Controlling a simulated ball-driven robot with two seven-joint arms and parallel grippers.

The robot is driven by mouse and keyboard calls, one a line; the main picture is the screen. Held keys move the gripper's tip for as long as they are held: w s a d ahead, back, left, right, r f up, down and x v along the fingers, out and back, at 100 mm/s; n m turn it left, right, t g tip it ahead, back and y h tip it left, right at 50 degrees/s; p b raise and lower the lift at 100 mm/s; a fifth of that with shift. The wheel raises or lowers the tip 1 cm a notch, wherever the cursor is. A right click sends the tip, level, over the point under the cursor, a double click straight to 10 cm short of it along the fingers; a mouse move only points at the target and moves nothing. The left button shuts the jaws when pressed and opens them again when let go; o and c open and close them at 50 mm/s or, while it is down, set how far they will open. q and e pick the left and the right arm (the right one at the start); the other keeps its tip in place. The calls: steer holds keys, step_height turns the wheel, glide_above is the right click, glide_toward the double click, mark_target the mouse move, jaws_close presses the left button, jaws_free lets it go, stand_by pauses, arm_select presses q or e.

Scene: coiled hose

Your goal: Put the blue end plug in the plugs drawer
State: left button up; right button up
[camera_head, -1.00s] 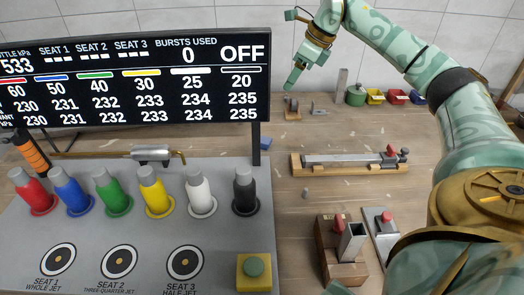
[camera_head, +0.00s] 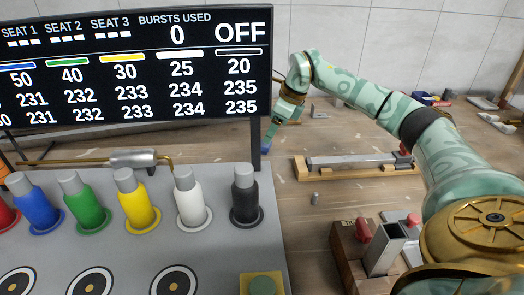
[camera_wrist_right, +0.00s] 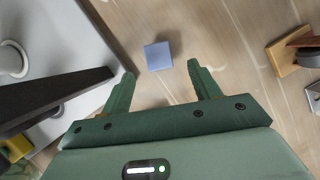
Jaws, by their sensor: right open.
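A small blue block (camera_wrist_right: 158,56), which may be the blue end plug, lies on the wooden bench. In the right wrist view it sits just beyond and between the fingertips of my right gripper (camera_wrist_right: 160,70), touching neither. The gripper is open and empty. In the head view my right gripper (camera_head: 268,148) points down beside the display's post, and the block is mostly hidden there. No plugs drawer can be made out. My left gripper is out of view.
A grey panel with several coloured bottle-shaped pieces, including a blue one (camera_head: 38,208), stands at left under the display (camera_head: 130,70). The display's dark post (camera_head: 255,145) is close to my right gripper. A wooden-based rail (camera_head: 355,165) and a wooden block (camera_head: 345,245) lie to the right.

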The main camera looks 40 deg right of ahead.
mark_target(264, 148)
steer(key=b+x, duration=0.2)
steer(key=x, duration=0.3)
steer(key=shift+w+a+f+b, duration=0.15)
steer(key=shift+w+f+b, duration=0.05)
steer(key=shift+b, duration=0.15)
steer(key=shift+s+r, duration=0.1)
steer(key=shift+r, duration=0.1)
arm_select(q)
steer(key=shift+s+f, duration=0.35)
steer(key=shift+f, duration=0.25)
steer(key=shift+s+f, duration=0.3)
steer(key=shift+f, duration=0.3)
arm_select(e)
steer(key=c, duration=1.1)
steer(key=shift+o, duration=0.2)
